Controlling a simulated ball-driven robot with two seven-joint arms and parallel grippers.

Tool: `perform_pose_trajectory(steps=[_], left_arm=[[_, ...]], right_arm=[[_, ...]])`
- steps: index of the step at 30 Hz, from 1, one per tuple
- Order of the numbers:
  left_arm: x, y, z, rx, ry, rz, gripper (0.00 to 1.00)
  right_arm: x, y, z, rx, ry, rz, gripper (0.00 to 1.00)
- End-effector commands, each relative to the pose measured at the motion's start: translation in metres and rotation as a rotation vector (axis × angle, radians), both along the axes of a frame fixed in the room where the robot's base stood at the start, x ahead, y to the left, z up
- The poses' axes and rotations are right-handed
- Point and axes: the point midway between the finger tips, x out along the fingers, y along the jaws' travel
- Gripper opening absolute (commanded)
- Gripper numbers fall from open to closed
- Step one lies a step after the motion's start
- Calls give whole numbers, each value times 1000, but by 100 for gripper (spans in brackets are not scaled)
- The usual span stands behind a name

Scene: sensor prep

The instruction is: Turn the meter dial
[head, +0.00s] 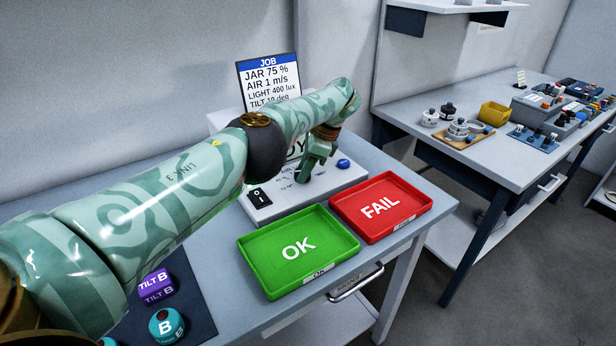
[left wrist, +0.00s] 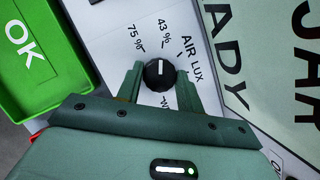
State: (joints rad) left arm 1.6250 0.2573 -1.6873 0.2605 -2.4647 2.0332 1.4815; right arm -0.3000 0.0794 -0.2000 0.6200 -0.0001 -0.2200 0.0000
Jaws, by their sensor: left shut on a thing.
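The meter (head: 330,184) is a white box on the near table, partly hidden by my left arm. Its black round dial (left wrist: 158,74) shows in the left wrist view, with a white mark pointing up in the picture, roughly towards the 43 % label. Labels 75 %, 43 %, AIR and LUX are printed around it. My left gripper (left wrist: 158,88) is shut on the dial, one finger on each side. In the head view my left gripper (head: 310,165) is over the meter's front and hides the dial. My right gripper is not in view.
A green OK tray (head: 268,268) and a red FAIL tray (head: 403,187) lie in front of the meter. A job card (head: 268,80) stands behind, reading JAR 75 %. A purple TILT B block (head: 157,285) and a teal B piece (head: 166,325) sit at lower left.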

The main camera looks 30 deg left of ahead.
Motion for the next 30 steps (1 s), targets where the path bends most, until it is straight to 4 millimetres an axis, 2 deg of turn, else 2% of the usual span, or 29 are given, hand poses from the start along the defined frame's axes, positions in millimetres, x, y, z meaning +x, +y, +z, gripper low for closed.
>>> perform_pose_trajectory(steps=[1, 3, 12, 21, 30], left_arm=[[2, 1, -9, 3, 1, 43, 14], [3, 1, -9, 3, 3, 108, 14], [3, 2, -7, 1, 3, 367, 14], [3, 2, -4, 0, 2, 540, 14], [2, 3, -1, 0, 1, 607, 14]], right_arm=[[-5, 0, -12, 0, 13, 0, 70], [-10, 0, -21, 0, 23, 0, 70], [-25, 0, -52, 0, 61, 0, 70], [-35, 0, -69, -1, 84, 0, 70], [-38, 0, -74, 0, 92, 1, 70]])
